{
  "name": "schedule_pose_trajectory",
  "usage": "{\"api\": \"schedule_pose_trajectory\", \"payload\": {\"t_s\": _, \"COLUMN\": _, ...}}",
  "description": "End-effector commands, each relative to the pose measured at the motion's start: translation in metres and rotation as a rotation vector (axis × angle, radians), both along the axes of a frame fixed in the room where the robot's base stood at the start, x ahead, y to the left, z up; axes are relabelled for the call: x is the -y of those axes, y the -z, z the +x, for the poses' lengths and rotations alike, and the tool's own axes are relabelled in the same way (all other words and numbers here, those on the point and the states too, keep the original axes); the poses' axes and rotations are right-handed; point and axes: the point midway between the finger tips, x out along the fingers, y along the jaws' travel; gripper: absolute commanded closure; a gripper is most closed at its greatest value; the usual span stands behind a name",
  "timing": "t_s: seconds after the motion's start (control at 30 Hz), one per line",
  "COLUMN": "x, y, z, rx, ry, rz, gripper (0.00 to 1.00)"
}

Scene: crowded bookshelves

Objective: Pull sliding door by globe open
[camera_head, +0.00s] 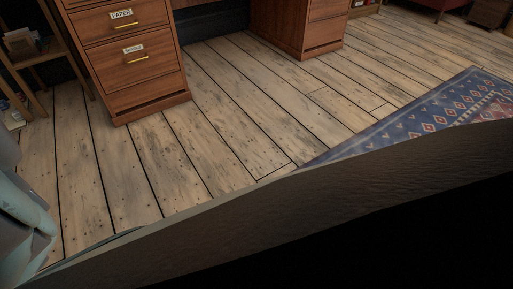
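No sliding door and no globe show in this view. My gripper is not in view either. The picture looks down onto a plank floor (215,125) with wooden furniture along the top edge.
A wooden drawer cabinet (162,90) with labelled drawers stands at upper left, a second cabinet (318,38) to its right. A small shelf (35,57) is at far left. A patterned rug (425,118) lies at right. A large brown leathery surface (270,215) fills the near foreground. Bare floor lies between.

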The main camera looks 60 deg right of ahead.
Motion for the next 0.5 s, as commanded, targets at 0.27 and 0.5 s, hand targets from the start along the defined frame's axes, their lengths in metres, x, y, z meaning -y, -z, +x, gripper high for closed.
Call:
{"api": "schedule_pose_trajectory", "payload": {"t_s": 0.27, "x": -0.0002, "y": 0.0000, "z": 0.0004, "rx": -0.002, "ry": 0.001, "rz": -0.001, "gripper": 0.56}}
{"api": "schedule_pose_trajectory", "payload": {"t_s": 0.5, "x": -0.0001, "y": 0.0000, "z": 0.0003, "rx": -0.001, "ry": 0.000, "rz": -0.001, "gripper": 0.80}}
